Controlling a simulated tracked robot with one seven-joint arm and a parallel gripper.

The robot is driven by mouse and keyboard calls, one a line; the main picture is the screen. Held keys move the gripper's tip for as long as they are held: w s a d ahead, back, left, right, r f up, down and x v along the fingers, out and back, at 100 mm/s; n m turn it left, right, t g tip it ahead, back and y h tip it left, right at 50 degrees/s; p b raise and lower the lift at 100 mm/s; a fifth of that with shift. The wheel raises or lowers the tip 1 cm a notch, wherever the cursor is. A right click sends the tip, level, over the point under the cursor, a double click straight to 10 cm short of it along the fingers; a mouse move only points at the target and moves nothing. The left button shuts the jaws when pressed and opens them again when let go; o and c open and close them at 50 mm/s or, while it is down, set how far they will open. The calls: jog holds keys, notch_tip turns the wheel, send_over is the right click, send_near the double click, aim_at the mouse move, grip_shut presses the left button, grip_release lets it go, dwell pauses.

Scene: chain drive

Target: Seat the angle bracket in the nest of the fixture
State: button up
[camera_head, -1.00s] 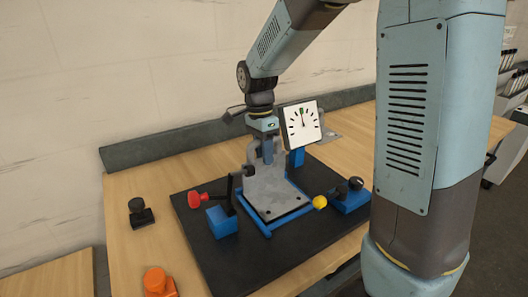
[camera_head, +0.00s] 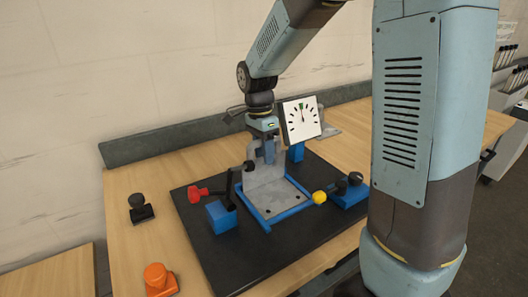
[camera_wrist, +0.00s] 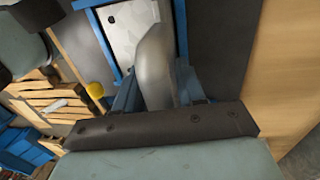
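The angle bracket (camera_head: 264,174) is a grey L-shaped metal part with an upright plate and a flat foot with holes. Its foot lies within the blue frame of the fixture's nest (camera_head: 290,212); blue rim shows along the front and sides. I cannot tell whether it lies fully flat. My gripper (camera_head: 267,152) points down at the upright plate. In the wrist view my blue fingers (camera_wrist: 157,92) stand on both sides of the bracket's grey upright (camera_wrist: 157,65), with no clear gap, so the gripper looks shut on it. The rear of the nest is hidden.
A dial gauge (camera_head: 301,119) stands close behind on the right. A black lever on a blue block (camera_head: 221,216), a red knob (camera_head: 198,194) and a yellow knob (camera_head: 319,197) surround the nest. An orange button (camera_head: 157,279) and a black knob (camera_head: 139,208) stand on the table left.

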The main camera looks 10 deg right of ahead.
jog(key=o, duration=0.3)
jog(key=r, duration=0.4)
jog(key=w+r, duration=0.1)
jog(key=r, duration=0.4)
jog(key=w+a+r, duration=0.1)
jog(key=r, duration=0.3)
jog(key=shift+r, duration=0.25)
jog(key=shift+d, duration=0.1)
jog(key=s+d+n+t, duration=0.2)
jog(key=s+d+n, duration=0.2)
jog(key=s, duration=0.3)
jog(key=s+d+n+t, duration=0.2)
jog(key=s+d+n, duration=0.3)
jog(key=s, duration=0.2)
jog(key=s+d+r+n+t, duration=0.1)
jog(key=s+d+n+t, duration=0.2)
jog(key=s, duration=0.4)
jog(key=shift+s+d+n+y, duration=0.2)
jog(key=shift+d+n+y, duration=0.2)
jog(key=shift+d+n, duration=0.4)
